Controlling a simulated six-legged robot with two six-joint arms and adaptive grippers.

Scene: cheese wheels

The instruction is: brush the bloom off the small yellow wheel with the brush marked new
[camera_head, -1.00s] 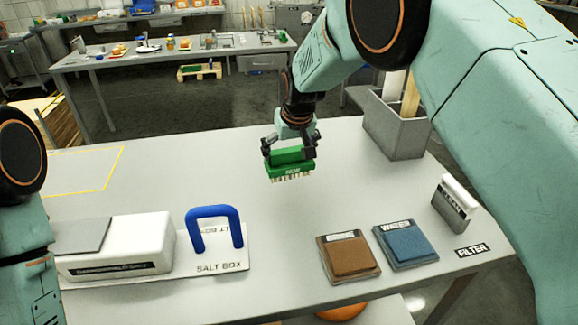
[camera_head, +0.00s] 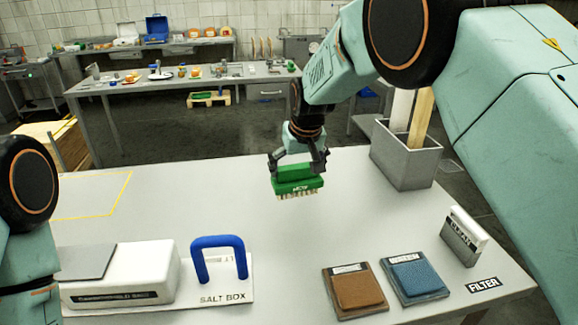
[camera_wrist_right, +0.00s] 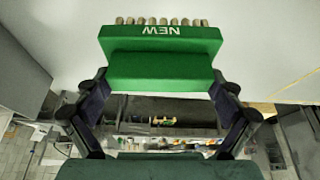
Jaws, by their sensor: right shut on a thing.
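My right gripper (camera_head: 299,160) is shut on a green brush (camera_head: 298,186) marked NEW, with pale bristles pointing down. It holds the brush above the grey table (camera_head: 330,230). In the right wrist view the brush (camera_wrist_right: 160,70) sits between both fingers, its lettering upside down and its bristles at the top. My left arm shows at the left edge of the head view, but its gripper is out of view. I cannot make out a small yellow wheel for certain; tiny orange and yellow items on the far tables are too small to tell.
A salt box (camera_head: 130,275) and a blue handle (camera_head: 218,242) stand at front left. Brown (camera_head: 356,290) and blue WATER (camera_head: 414,276) pads, a CLEAN block (camera_head: 464,238) and a grey bin (camera_head: 405,160) are on the right. The table's middle is clear.

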